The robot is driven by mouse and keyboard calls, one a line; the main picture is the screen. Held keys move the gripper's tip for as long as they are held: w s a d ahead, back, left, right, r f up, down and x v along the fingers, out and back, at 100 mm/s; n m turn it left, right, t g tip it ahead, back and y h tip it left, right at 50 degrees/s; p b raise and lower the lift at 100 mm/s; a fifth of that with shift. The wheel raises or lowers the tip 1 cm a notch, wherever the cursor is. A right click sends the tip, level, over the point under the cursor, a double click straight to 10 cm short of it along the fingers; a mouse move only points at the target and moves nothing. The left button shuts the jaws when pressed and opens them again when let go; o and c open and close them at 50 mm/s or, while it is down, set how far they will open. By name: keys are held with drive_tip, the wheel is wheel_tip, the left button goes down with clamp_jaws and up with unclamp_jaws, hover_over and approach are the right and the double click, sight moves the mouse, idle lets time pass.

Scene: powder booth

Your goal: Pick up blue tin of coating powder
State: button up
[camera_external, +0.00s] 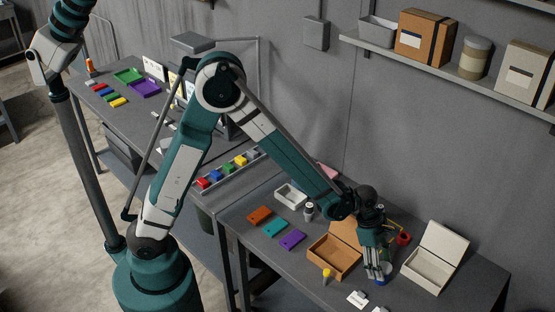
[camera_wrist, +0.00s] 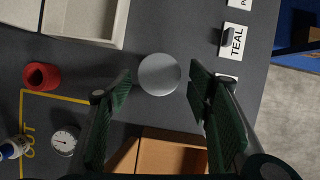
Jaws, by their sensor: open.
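The blue tin of coating powder (camera_external: 379,283) stands on the table under my gripper (camera_external: 376,270). Only a little of its blue side shows in the external view, as my fingers cover most of it. In the wrist view, a round grey top, apparently the tin's lid (camera_wrist: 159,74), lies between the two fingertips of my open gripper (camera_wrist: 160,80). I cannot tell how high the fingertips are above the table.
An open brown box (camera_external: 335,258) stands left of the gripper and an open white box (camera_external: 430,270) right of it. A red roll (camera_wrist: 41,76) and a round gauge (camera_wrist: 65,140) lie nearby. A TEAL label card (camera_wrist: 235,42) lies on the table.

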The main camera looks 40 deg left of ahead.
drive_tip(key=shift+x, duration=1.95)
drive_tip(key=shift+w, duration=0.1)
drive_tip(key=c, duration=1.1)
drive_tip(key=shift+r, duration=0.15)
drive_tip(key=shift+r, duration=4.9)
